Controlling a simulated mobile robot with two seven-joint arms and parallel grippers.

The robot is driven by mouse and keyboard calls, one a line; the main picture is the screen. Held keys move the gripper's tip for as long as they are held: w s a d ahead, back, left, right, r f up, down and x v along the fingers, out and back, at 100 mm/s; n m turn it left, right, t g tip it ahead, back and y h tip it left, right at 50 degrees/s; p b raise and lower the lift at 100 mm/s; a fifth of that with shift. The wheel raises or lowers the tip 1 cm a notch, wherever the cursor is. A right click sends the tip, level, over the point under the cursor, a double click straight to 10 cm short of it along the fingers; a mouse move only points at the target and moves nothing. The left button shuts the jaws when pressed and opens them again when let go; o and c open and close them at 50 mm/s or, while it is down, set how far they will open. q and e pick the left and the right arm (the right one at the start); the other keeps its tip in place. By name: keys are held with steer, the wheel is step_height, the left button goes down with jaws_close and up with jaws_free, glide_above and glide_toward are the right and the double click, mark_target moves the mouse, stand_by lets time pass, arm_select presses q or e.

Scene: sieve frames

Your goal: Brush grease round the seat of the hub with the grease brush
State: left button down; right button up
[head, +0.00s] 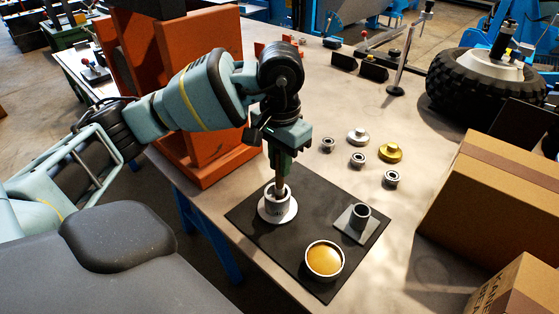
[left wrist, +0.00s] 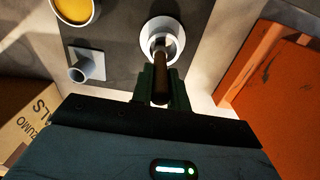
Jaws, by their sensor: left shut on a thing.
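The hub (head: 268,211) is a pale flanged cylinder standing upright on the dark mat. My left gripper (head: 281,165) is above it, shut on the grease brush (head: 280,180), whose brown handle points down. The brush's lower end is inside the hub's opening, so its bristles are hidden. In the left wrist view, the brush (left wrist: 160,85) runs from the fingers to the white hub (left wrist: 174,30). A round tin of yellow grease (head: 324,259) sits at the mat's front; it also shows in the left wrist view (left wrist: 76,10). My right gripper is not in view.
A grey tube on a square base (head: 359,218) stands on the mat (head: 300,215), right of the hub. Several small rings and a brass flanged part (head: 390,152) lie behind. Cardboard boxes (head: 500,200) stand at right, an orange block (head: 210,150) at left.

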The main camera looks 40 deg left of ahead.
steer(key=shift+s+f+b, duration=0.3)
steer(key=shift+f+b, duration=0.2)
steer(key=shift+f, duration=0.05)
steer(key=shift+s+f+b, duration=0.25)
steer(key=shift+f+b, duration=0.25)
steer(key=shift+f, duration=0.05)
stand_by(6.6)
